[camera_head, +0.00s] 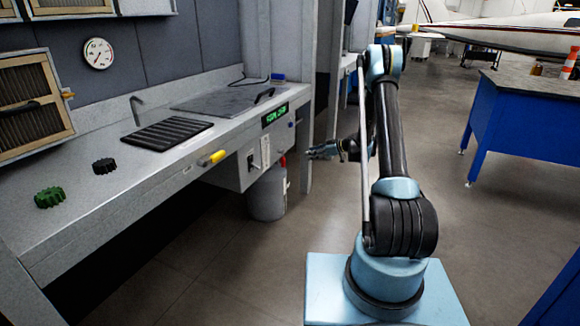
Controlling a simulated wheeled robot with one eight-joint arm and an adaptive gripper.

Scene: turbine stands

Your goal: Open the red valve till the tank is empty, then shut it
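A grey tank (266,196) stands on the floor under the right end of the bench. Its top is partly hidden by the panel above it. A small red part (283,161) shows at the tank's upper right; it may be the red valve, but it is too small to make out a handle or how it is set. My gripper (312,152) is to the right of the tank and a little above the red part in the picture, pointing left and apart from both. Its fingers are small and dark, and I cannot tell whether they are open.
The grey bench (215,160) carries a green knob (49,197), a black knob (104,166) and a black grille (166,134). A yellow handle (212,158) and a green display (274,115) are on its front. A round gauge (98,53) hangs above.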

